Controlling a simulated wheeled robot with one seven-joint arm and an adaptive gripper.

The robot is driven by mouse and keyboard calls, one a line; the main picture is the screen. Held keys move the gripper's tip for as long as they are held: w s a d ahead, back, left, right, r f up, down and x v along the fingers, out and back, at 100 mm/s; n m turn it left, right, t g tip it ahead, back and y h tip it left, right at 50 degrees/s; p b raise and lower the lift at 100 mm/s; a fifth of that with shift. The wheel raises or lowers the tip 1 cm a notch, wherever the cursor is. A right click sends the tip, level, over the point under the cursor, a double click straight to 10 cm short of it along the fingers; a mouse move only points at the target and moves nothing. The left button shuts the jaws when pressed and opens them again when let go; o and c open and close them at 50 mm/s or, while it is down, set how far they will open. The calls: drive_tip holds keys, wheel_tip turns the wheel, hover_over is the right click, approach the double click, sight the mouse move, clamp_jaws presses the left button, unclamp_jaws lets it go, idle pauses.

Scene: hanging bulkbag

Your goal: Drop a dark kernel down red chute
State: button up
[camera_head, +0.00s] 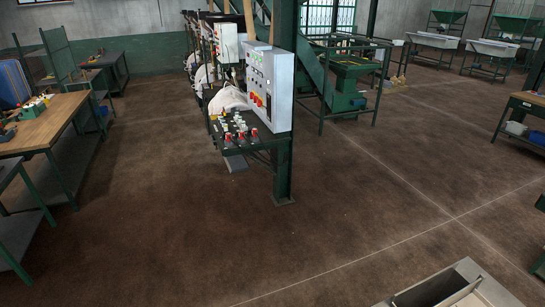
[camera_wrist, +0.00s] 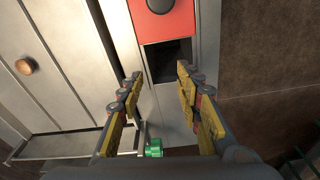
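In the wrist view a red panel (camera_wrist: 180,22) with a dark round knob sits above a dark rectangular opening (camera_wrist: 167,60) in a pale metal frame; this looks like the red chute. My gripper (camera_wrist: 160,71) has its yellow-padded fingers spread apart, with the tips just in front of the opening's lower part. I see nothing held between them. No dark kernel can be made out in either view. My gripper does not show in the head view.
In the wrist view a pale panel with a brown knob (camera_wrist: 24,67) stands left, above a metal ledge (camera_wrist: 75,143). A small green part (camera_wrist: 154,148) is near the ledge's end. In the head view, an open grey metal box (camera_head: 450,286) is lower right; the central floor is clear.

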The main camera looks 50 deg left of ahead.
wheel_tip(320, 180, up, 9)
drive_tip(key=d, duration=0.1)
drive_tip(key=shift+s+r, duration=0.15)
drive_tip(key=shift+s, duration=0.1)
idle(0.4)
drive_tip(key=s+d+r+m+t+b, duration=0.2)
drive_tip(key=s+d+r+m, duration=0.4)
drive_tip(key=s+r, duration=0.2)
drive_tip(key=s+d+r+m+t+h+b, duration=0.1)
drive_tip(key=s+d+r+m+t+b, duration=0.1)
drive_tip(key=s+d+r+m, duration=0.4)
drive_tip(key=s+r+t, duration=0.1)
drive_tip(key=s+r, duration=0.1)
drive_tip(key=s, duration=0.3)
drive_tip(key=shift+d+b, duration=0.3)
drive_tip(key=shift+b, duration=0.05)
drive_tip(key=shift+s+r, duration=0.1)
drive_tip(key=shift+c, duration=0.6)
